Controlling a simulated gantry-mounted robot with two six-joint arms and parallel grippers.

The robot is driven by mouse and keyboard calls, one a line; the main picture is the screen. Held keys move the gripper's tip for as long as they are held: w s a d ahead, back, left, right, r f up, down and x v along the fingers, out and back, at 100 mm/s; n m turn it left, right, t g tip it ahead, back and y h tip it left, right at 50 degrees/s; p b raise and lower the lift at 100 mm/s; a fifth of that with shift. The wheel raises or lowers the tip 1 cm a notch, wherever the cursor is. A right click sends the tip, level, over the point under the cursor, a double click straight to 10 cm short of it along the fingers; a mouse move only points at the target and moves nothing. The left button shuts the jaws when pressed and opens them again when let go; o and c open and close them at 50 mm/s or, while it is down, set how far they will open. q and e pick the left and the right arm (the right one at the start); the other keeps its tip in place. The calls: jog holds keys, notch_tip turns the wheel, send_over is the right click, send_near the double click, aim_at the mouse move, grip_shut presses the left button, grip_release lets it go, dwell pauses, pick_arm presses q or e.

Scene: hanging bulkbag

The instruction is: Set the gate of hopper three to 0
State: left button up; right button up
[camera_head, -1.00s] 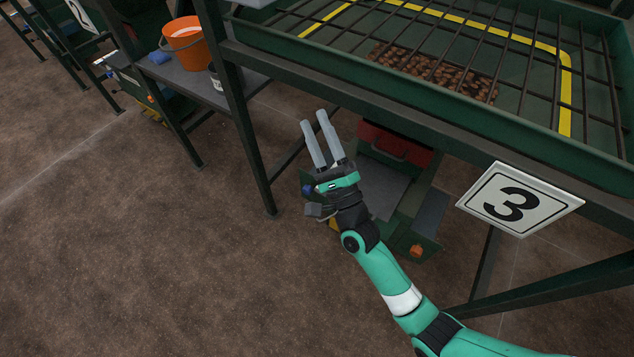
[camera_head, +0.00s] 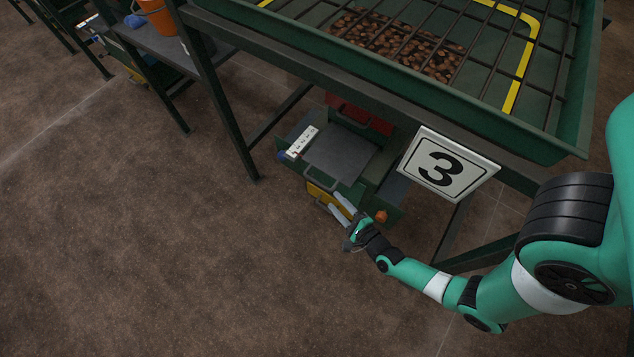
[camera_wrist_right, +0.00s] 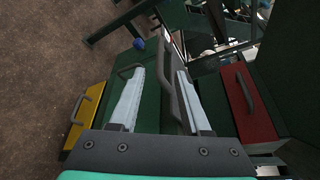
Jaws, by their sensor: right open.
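Hopper three is the green tray (camera_head: 575,95) with the number 3 sign (camera_head: 448,168). Below it is a green gate unit with a flat grey plate (camera_head: 338,155), a white marked scale strip (camera_head: 301,143) and a blue knob (camera_head: 283,155). My right gripper (camera_head: 340,203) is open at the unit's front, beside the yellow panel (camera_head: 322,192). In the right wrist view, my open fingers (camera_wrist_right: 161,75) point at the unit; a dark handle (camera_wrist_right: 174,85) shows between them, close to the right finger. I cannot tell whether they touch. The scale's marks are too small to read.
A red drawer (camera_head: 358,112) sits behind the plate, and an orange knob (camera_head: 380,216) is right of my gripper. Dark frame legs (camera_head: 222,115) stand left. An orange bucket (camera_head: 160,15) is on a shelf. The floor in front is clear.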

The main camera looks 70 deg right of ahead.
aim_at(317, 182)
jog(key=b+x, duration=0.3)
jog(key=x, duration=0.7)
jog(key=shift+b, duration=0.4)
jog(key=shift+w+d, duration=0.15)
jog(key=shift+w, duration=0.2)
grip_shut()
dwell(0.4)
